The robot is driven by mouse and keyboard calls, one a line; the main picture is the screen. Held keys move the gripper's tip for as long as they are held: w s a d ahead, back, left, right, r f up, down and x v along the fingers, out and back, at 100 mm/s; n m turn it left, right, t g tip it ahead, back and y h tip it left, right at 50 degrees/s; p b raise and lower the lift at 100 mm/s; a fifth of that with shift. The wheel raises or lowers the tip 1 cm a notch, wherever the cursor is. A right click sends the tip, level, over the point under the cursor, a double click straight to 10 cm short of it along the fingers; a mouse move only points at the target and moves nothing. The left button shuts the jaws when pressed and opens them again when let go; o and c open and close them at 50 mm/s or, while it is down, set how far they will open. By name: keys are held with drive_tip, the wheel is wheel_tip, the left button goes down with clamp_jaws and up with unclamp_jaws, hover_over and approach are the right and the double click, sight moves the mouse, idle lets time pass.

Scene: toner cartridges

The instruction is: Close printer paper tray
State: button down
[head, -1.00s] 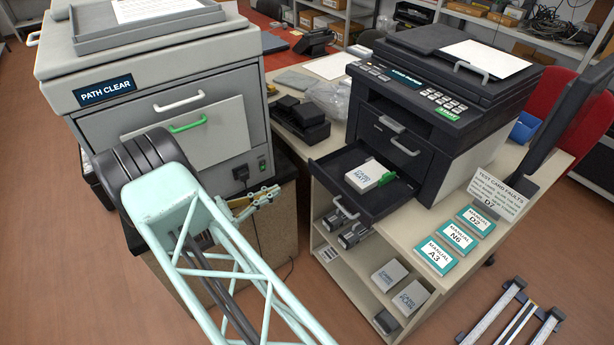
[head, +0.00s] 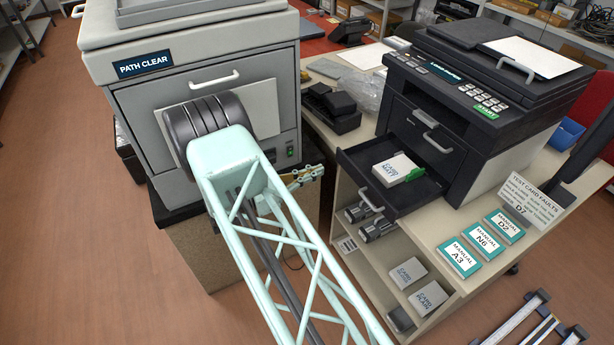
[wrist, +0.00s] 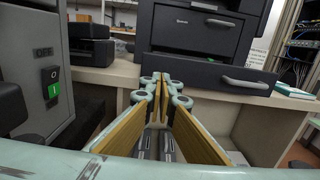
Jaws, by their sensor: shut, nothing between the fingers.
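The black printer (head: 480,110) stands on the bench at right. Its paper tray (head: 398,203) is pulled out, with a white card pack (head: 394,169) and a green piece (head: 415,174) inside. The tray handle (head: 371,201) is on its front. In the wrist view the tray front (wrist: 210,74) and its handle (wrist: 246,83) are ahead, the handle right of the fingertips. My gripper (head: 318,170) is shut and empty, left of the tray in the head view. Its wood-coloured fingers (wrist: 160,80) point toward the tray front; I cannot tell whether they touch it.
A large grey machine (head: 200,90) labelled PATH CLEAR stands at left, beside my arm. Manuals (head: 482,242) and a sign (head: 530,195) lie right of the tray. Shelves with boxes (head: 408,272) are below it. A black device (head: 330,105) sits behind.

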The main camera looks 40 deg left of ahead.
sight(342, 161)
drive_tip(key=shift+b+x, duration=0.55)
drive_tip(key=shift+x, duration=3.1)
